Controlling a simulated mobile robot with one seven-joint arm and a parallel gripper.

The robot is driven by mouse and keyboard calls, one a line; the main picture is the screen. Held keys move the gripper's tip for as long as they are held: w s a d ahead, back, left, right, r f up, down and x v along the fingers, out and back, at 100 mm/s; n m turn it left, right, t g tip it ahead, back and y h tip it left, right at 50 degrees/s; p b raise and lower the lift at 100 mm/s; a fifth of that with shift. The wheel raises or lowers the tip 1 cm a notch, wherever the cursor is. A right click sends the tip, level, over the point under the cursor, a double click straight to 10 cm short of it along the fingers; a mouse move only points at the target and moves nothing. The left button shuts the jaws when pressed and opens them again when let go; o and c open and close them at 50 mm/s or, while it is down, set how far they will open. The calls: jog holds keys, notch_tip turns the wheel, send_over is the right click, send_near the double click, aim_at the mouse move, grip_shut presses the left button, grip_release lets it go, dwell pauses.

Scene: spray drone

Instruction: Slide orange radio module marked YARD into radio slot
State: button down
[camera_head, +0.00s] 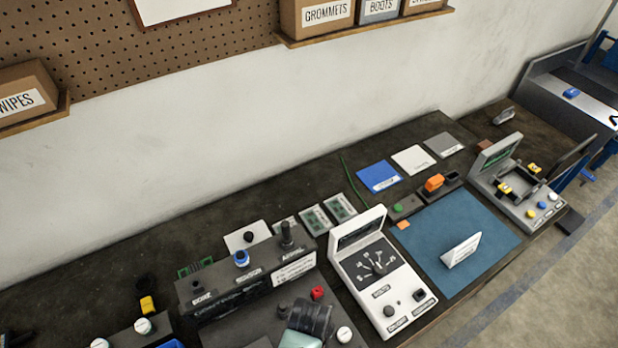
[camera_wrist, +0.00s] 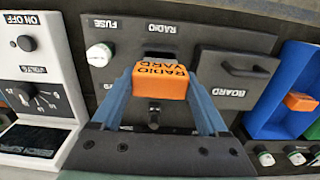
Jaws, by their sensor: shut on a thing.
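The orange radio module (camera_wrist: 160,83) sits between the blue fingertips of my gripper (camera_wrist: 163,88) in the wrist view. My gripper is shut on it. Dark lettering reading RADIO and YARD shows on the module, upside down or partly cut off. The radio slot (camera_wrist: 160,54) is a dark opening in the grey panel (camera_wrist: 208,35), under the RADIO label. The module shows just below the slot in the picture, in line with it sideways. In the head view I cannot pick out the held module.
A white fuse knob (camera_wrist: 99,55) and a raised BOARD handle (camera_wrist: 236,66) flank the slot. A white bench supply (camera_wrist: 30,60) stands left, a blue bin with an orange block (camera_wrist: 301,102) right. A blue mat (camera_head: 445,230) lies beside the bench supply (camera_head: 375,275) in the head view.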

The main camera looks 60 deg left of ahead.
jog(key=shift+f+b, duration=0.35)
jog(key=shift+f, duration=0.35)
jog(key=shift+p, duration=0.65)
dwell(1.1)
jog(key=shift+f+b, duration=1.55)
jog(key=shift+f, duration=0.55)
grip_release()
jog(key=shift+r, duration=0.1)
notch_tip(320, 180, up, 13)
jog(key=shift+f+b, duration=0.1)
jog(key=shift+b, duration=0.65)
